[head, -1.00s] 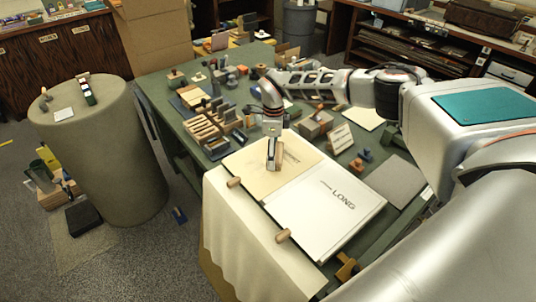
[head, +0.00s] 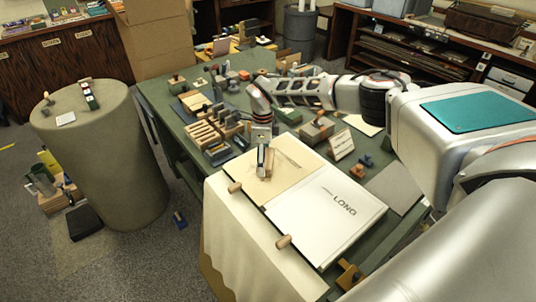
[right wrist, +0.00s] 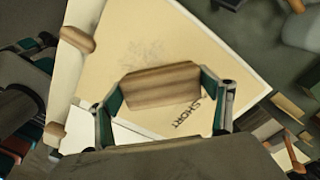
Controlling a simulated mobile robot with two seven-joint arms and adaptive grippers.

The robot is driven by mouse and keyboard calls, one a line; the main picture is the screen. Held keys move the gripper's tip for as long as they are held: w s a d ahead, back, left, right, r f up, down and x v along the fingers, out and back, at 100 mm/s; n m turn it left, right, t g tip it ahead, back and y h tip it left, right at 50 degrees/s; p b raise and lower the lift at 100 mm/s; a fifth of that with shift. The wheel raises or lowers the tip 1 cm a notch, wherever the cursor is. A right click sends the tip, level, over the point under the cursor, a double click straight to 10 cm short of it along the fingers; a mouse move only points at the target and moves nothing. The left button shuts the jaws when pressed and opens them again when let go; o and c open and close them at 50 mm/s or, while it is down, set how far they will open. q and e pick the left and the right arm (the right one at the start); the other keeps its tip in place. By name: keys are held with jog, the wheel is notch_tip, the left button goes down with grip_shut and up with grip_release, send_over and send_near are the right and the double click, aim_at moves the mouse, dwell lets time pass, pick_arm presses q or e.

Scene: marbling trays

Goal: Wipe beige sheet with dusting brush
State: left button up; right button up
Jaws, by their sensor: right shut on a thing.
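The beige sheet (head: 299,157) lies flat on the near end of the green table. In the right wrist view the beige sheet (right wrist: 213,68) bears the word SHORT and a faint grey smudge. My right gripper (head: 264,170) is over its left part, pointing down. In the right wrist view my right gripper (right wrist: 165,98) is shut on the dusting brush (right wrist: 155,88), of which a wooden block shows. The brush's underside is hidden, so I cannot tell whether it touches the sheet. My left gripper is not in view.
A white sheet (head: 318,222) marked LONG lies beside the beige one. Wooden pegs (head: 234,187) (head: 283,241) sit at the sheets' left edge, above a hanging cream cloth (head: 245,240). Wooden racks (head: 207,135) and blocks crowd the table behind. A round pedestal (head: 105,165) stands left.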

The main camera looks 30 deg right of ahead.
aim_at(268, 150)
jog(key=shift+s+a+f, duration=0.1)
jog(key=shift+s+a, duration=0.05)
jog(key=shift+a, duration=0.85)
jog(key=shift+s+a, duration=0.15)
jog(key=shift+a, duration=0.8)
jog(key=shift+s+a, duration=0.2)
jog(key=shift+a, duration=1.55)
jog(key=shift+w+a+b, duration=0.1)
jog(key=shift+w+b, duration=0.85)
jog(key=shift+w+d, duration=0.2)
jog(key=shift+d, duration=1.6)
jog(key=shift+w+d, duration=0.15)
jog(key=shift+d, duration=0.75)
jog(key=shift+w+d, duration=0.15)
jog(key=shift+d, duration=0.75)
jog(key=shift+w+d, duration=0.2)
jog(key=shift+d, duration=1.55)
